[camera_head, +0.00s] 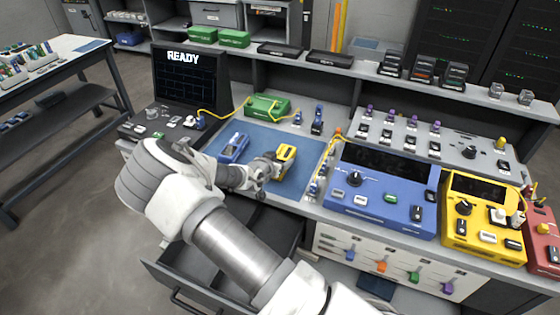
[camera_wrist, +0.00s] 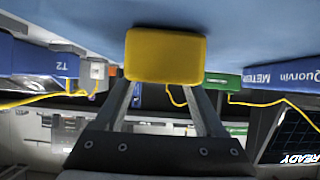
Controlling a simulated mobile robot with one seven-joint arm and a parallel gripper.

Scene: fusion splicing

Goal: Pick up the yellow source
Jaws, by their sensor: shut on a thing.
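The yellow source (camera_head: 285,156) is a small yellow box with a dark face, seen over the blue mat (camera_head: 258,137) in the head view. In the wrist view the yellow source (camera_wrist: 166,55) sits between the fingertips, close to the blue mat surface. My gripper (camera_head: 272,167) is shut on it, coming from the left in the head view. The fingers of my gripper (camera_wrist: 165,95) reach both sides of the box. I cannot tell whether the box touches the mat.
A blue handheld device (camera_head: 233,147) lies left of the source on the mat. A green box (camera_head: 267,107) with a yellow cable stands behind. A large blue instrument (camera_head: 382,188) stands to the right. An open drawer (camera_head: 215,254) is below my arm. A screen (camera_head: 189,78) reads READY.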

